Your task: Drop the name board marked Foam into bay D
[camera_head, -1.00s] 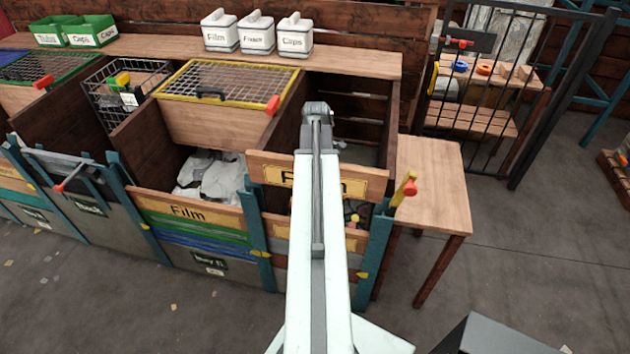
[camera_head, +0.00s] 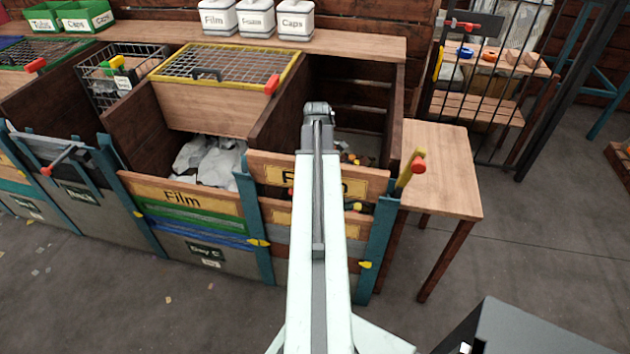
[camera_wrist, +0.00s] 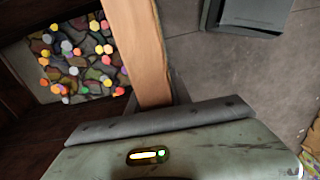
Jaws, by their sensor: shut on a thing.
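A wooden name board (camera_head: 270,172) with a yellow plate crosses behind my arm; "F" and "m" show, the middle letters are hidden. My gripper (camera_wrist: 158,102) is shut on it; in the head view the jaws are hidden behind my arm. The board (camera_wrist: 140,45) also shows nearly edge-on in the wrist view. In the head view it appears between the teal posts of the rightmost bay, just above that bay's front (camera_head: 276,216). I cannot tell whether it touches the posts. This bay's sign is hidden by my arm; its left neighbour is marked Bay C.
Bay C has a Film board (camera_head: 185,197) and white sheets (camera_head: 212,160) inside. The rightmost bay holds colourful round pieces (camera_wrist: 85,60). A dark grey box (camera_head: 530,330) stands front right.

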